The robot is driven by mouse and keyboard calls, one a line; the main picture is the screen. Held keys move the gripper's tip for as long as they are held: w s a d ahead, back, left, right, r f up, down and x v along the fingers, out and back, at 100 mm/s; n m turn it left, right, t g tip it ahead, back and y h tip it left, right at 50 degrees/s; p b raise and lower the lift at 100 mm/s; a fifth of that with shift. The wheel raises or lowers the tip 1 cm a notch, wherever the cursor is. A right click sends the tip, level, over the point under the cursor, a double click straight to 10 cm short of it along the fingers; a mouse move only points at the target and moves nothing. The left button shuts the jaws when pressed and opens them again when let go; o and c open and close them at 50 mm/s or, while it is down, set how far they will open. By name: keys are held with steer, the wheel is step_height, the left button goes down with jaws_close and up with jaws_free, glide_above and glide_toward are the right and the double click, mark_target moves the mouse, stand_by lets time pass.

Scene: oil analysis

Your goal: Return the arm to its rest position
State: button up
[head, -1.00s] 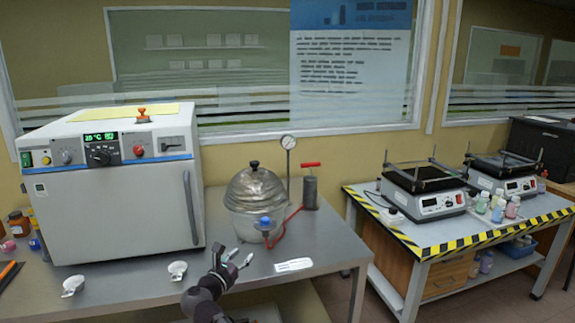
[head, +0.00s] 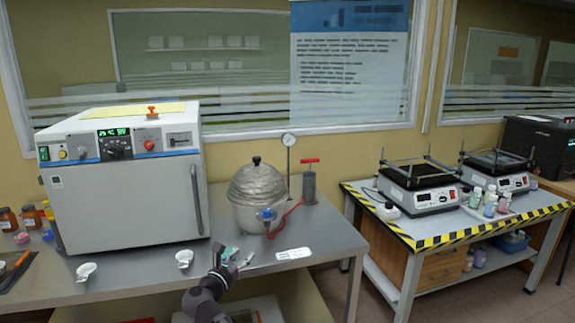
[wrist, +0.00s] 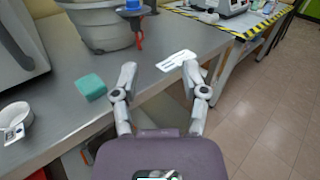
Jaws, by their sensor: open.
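My gripper (head: 233,259) is at the front edge of the steel bench (head: 330,236), in front of the desiccator-like pot. In the wrist view my gripper (wrist: 158,78) has its two fingers spread apart with nothing between them. A small teal block (wrist: 91,87) lies on the bench to the left of the fingers; in the head view the teal block (head: 229,253) shows close behind the gripper, partly covered. A white label (head: 293,254) lies flat on the bench to the right.
A white oven (head: 125,190) stands on the left of the bench. The domed metal pot (head: 257,190) and a hand pump (head: 309,184) stand behind the gripper. Two small white cups (head: 184,259) sit near the front edge. A second table with yellow-black edging (head: 450,238) stands right.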

steer(key=w+r+n+t+y, duration=0.25)
steer(key=w+n+y, duration=0.25)
steer(key=n+y, duration=0.85)
steer(key=s+d+f+n+g+h, duration=0.2)
steer(key=s+d+f+n+g, duration=0.55)
steer(key=d+f+n, duration=0.45)
steer(key=s+d+f+n+g+h, duration=0.2)
steer(key=s+d+f+n+g, duration=0.4)
steer(key=d+f+n+g, duration=0.5)
steer(key=s+d+r+n+h, duration=0.2)
steer(key=s+d+n, duration=0.2)
steer(key=s+d, duration=0.3)
step_height(320, 180, up, 13)
steer(key=p, duration=1.3)
steer(key=shift+a, duration=0.2)
